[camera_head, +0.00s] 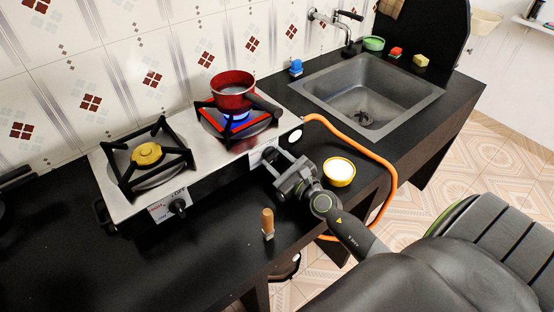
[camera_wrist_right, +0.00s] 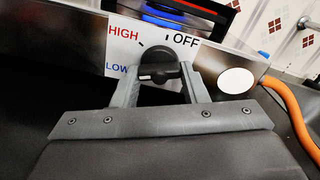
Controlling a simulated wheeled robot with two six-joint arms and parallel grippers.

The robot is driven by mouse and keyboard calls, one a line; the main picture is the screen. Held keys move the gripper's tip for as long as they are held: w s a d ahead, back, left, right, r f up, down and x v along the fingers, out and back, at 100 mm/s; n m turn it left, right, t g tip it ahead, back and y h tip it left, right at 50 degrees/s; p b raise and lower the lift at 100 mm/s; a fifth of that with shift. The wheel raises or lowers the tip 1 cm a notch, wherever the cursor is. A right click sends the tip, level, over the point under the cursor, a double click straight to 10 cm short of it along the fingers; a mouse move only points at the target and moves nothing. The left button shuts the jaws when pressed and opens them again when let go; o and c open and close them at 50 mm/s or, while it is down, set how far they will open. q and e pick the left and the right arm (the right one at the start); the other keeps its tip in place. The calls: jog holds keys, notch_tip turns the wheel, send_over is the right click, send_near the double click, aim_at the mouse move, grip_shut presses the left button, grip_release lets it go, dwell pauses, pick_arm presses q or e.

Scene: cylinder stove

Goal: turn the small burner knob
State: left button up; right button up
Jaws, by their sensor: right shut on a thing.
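The two-burner stove (camera_head: 128,212) has a knob on its front for each burner. My right gripper (camera_head: 273,162) is at the front below the right burner (camera_head: 240,124), which has a blue flame. In the right wrist view its fingers (camera_wrist_right: 160,84) are shut on the black right knob (camera_wrist_right: 158,64), one on each side. The label (camera_wrist_right: 124,46) behind this knob reads HIGH, LOW and OFF. In the head view the gripper mostly hides this knob. The left knob (camera_head: 178,207) is free, below the unlit burner with a yellow cap (camera_head: 147,154). My left gripper is not in view.
A red pot (camera_head: 232,92) stands over the flame. An orange hose (camera_head: 368,150) curves from the stove's right end. A yellow bowl (camera_head: 339,172) is close to my right gripper, and a wooden-topped shaker (camera_head: 267,222) stands near the counter's front edge. The sink (camera_head: 330,92) is at right.

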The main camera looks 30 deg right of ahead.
jog(key=m+p, duration=0.1)
jog(key=m, duration=0.6)
jog(key=shift+a, duration=0.15)
jog(key=m+p, duration=0.1)
jog(key=m, duration=0.5)
jog(key=shift+a+m, duration=0.1)
jog(key=shift+m, duration=0.2)
jog(key=m, duration=0.4)
jog(key=shift+r+p, duration=0.15)
jog(key=shift+p, duration=0.25)
jog(key=shift+m+p, duration=0.45)
jog(key=shift+m, duration=1.75)
jog(key=o, duration=1)
jog(key=shift+s, duration=0.1)
